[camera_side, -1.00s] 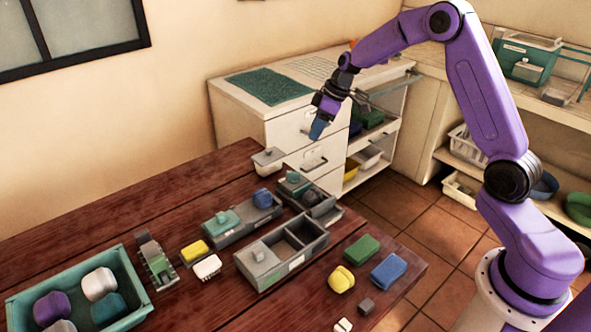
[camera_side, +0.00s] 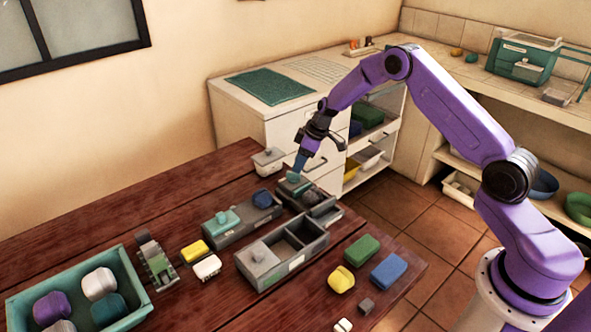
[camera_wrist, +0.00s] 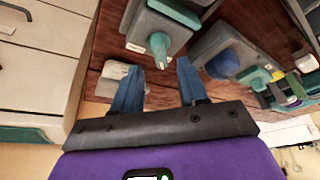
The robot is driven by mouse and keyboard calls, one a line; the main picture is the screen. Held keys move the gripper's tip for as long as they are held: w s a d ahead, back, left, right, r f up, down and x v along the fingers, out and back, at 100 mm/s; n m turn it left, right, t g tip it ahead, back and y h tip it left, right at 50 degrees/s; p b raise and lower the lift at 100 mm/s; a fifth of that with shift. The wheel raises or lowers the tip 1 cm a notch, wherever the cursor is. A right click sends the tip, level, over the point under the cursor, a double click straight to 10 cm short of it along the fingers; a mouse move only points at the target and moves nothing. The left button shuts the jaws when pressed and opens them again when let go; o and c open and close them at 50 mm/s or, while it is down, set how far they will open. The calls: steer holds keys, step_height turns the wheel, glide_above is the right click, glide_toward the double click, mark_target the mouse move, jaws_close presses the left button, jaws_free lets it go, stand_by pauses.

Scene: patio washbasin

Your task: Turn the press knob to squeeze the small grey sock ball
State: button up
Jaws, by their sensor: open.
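My gripper (camera_side: 299,168) is open and points down just above a grey box with a green top (camera_side: 298,188), at the far edge of the table. A green knob (camera_side: 293,177) stands up from this box. In the wrist view the knob (camera_wrist: 158,46) is just beyond and between the two blue fingertips (camera_wrist: 157,72); I cannot tell whether they touch it. A small grey lump (camera_side: 310,197) sits on the near part of the same box; whether it is the sock ball is unclear at this size.
A grey box with a blue ball (camera_side: 262,198) and a green-knobbed part (camera_side: 222,220) stands left of it. A grey divided tray (camera_side: 283,254) lies in front. A green bin (camera_side: 132,314) holds several balls.

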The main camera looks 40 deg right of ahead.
mark_target(293, 177)
steer(key=shift+x, duration=1.95)
jaws_close()
